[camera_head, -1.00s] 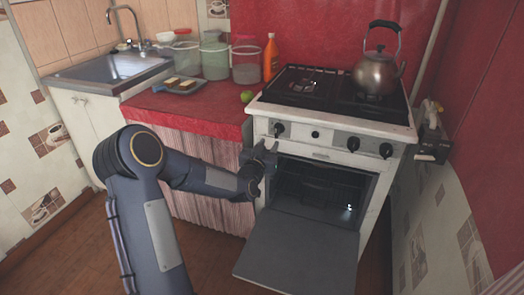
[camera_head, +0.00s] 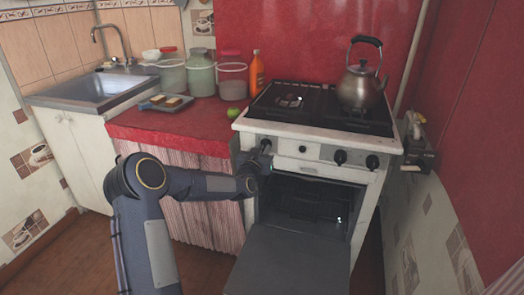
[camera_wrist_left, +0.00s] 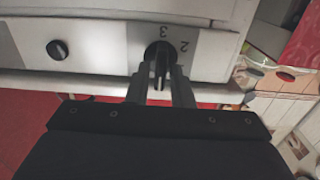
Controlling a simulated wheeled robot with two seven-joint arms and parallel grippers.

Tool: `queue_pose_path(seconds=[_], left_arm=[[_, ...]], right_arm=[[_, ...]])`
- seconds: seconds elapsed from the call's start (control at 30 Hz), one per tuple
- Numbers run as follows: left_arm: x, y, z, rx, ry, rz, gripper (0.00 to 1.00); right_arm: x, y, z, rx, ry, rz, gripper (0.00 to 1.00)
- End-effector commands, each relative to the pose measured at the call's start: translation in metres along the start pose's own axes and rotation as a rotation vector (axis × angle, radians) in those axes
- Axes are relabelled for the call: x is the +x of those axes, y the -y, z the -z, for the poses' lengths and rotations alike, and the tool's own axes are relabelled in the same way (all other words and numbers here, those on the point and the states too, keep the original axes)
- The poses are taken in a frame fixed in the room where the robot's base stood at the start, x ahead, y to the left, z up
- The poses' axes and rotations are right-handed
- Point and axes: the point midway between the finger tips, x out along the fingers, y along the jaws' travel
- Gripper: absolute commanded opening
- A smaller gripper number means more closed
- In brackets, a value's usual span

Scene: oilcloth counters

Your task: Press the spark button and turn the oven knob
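The stove (camera_head: 320,127) has a pale front panel. A small round black button (camera_head: 303,149) sits right of the left knob, and it also shows in the wrist view (camera_wrist_left: 57,50). Two black knobs sit further right, one (camera_head: 340,157) beside the other (camera_head: 372,162). My left gripper (camera_head: 264,148) is at the left end of the panel and mostly covers the left knob. In the wrist view its two fingers (camera_wrist_left: 160,72) stand apart on either side of this dark knob (camera_wrist_left: 158,48), near the printed numbers. Contact is unclear. My right gripper is out of view.
The oven door (camera_head: 285,262) hangs open below the panel. A kettle (camera_head: 361,88) stands on the hob. Left are a red counter (camera_head: 185,125) with a green apple (camera_head: 233,112), jars, an orange bottle (camera_head: 257,72) and a tray (camera_head: 165,103), then a sink.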

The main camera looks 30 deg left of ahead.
Motion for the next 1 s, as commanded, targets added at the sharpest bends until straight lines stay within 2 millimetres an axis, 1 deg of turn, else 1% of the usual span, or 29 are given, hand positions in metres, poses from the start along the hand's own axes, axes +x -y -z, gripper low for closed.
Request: queue_pose_path(seconds=[0.03,0.13,0.37,0.57,0.77,1.0], left_arm=[[0.0,0.0,0.0,0.0,0.0,0.0,0.13],[0.0,0.0,0.0,0.0,0.0,0.0,0.0],[0.0,0.0,0.0,-0.004,0.0,0.0,0.0],[0.0,0.0,-0.002,-0.048,-0.002,0.0,0.0],[0.0,0.002,-0.004,-0.168,-0.003,0.001,0.0],[0.0,0.003,-0.005,-0.383,-0.005,0.001,0.0]], right_arm=[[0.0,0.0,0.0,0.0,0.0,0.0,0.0],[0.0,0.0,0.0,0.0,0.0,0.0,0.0],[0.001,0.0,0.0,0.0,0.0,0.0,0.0],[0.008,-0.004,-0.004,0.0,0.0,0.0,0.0],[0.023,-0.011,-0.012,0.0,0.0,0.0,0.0],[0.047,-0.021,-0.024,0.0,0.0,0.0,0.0]])
